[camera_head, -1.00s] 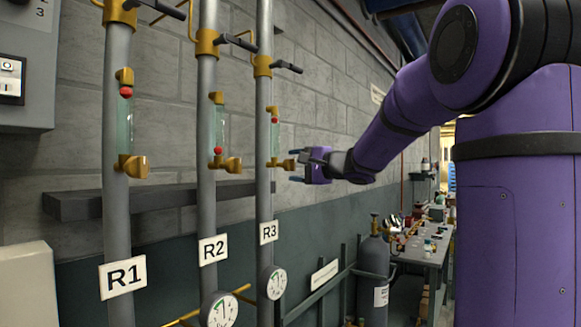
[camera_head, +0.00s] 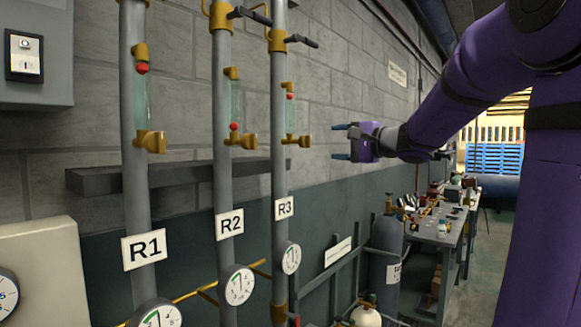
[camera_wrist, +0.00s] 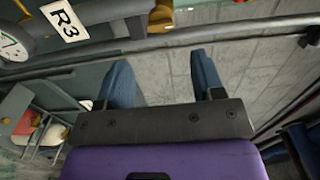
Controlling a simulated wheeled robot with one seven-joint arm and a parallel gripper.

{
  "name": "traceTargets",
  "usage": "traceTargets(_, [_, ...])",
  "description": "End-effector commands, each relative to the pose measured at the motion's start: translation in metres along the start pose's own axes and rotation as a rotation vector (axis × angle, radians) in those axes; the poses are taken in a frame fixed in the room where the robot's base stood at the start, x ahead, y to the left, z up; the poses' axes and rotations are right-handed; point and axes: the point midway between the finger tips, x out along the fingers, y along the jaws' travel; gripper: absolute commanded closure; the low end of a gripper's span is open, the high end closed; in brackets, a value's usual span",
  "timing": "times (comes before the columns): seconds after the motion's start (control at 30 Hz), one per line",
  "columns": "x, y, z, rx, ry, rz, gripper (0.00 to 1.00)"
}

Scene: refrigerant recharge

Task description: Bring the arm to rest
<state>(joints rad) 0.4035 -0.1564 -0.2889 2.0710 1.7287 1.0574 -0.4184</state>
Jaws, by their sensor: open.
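My gripper (camera_head: 343,142) is at the end of my purple arm, in the middle of the head view. Its blue fingers point left toward pipe R3 (camera_head: 279,180) and stand apart with nothing between them. In the head view it appears to the right of the R3 brass valve, with a gap between. In the wrist view the two blue fingers (camera_wrist: 163,82) are spread, with grey wall behind them and the R3 label (camera_wrist: 66,18) at the upper left.
Pipes R1 (camera_head: 136,200) and R2 (camera_head: 223,180) carry sight glasses, brass valves and gauges. A dark shelf (camera_head: 95,181) runs behind them. A grey cylinder (camera_head: 386,250) and a cluttered bench (camera_head: 440,235) stand at the right. Open floor lies beyond the bench.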

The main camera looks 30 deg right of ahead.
Motion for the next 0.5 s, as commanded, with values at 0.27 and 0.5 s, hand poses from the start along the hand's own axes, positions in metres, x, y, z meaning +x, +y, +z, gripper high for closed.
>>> traceTargets(0.27, [0.001, 0.003, 0.014, -0.012, -0.029, 0.026, 0.38])
traceTargets(0.5, [-0.005, 0.042, 0.114, -0.142, -0.244, 0.265, 0.38])
